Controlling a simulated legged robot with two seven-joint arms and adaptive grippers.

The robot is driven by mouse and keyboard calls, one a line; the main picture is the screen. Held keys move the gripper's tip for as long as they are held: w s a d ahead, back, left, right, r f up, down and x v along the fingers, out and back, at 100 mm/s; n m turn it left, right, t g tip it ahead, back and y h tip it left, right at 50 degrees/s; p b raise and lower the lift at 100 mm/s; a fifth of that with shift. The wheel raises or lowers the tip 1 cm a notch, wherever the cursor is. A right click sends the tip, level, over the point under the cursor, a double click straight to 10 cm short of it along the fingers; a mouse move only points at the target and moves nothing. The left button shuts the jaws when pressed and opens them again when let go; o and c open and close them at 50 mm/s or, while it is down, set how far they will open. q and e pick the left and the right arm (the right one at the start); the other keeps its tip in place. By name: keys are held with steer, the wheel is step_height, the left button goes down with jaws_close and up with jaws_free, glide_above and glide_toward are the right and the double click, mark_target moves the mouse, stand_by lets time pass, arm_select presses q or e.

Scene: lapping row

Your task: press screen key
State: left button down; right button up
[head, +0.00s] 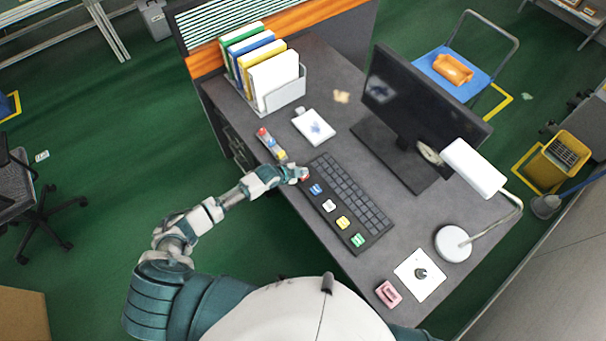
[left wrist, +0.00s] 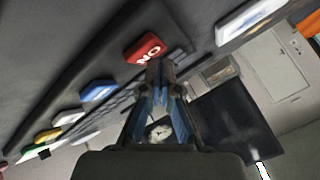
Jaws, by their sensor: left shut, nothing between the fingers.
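A dark keyboard (head: 362,198) lies on the grey desk (head: 318,92), with a row of large coloured keys along its near side. The blue key (head: 316,189), white key (head: 330,205), yellow key (head: 343,222) and green key (head: 358,240) show in the head view. A red key marked NO (left wrist: 146,50) is at the row's far end. My left gripper (head: 304,174) is shut and empty, its tips close to the red key; I cannot tell whether they touch. The monitor (head: 415,110) stands behind the keyboard. My right gripper is not in view.
A folder rack (head: 287,97) and a white pad (head: 313,127) are left of the monitor. A white lamp (head: 453,243), a white card (head: 408,283) and a pink item (head: 388,293) are at the right end. A coloured strip (head: 270,144) lies near my left gripper.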

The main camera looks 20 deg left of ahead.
arm_select(q)
steer(key=shift+f+b, duration=0.3)
steer(key=shift+f, duration=0.15)
stand_by(0.4)
steer(key=shift+r, duration=0.15)
steer(key=shift+r+p, duration=0.7)
steer(key=shift+p, duration=0.1)
step_height(320, 180, up, 5)
steer(key=p, duration=0.4)
steer(key=shift+r+p, duration=0.1)
steer(key=shift+p, duration=0.2)
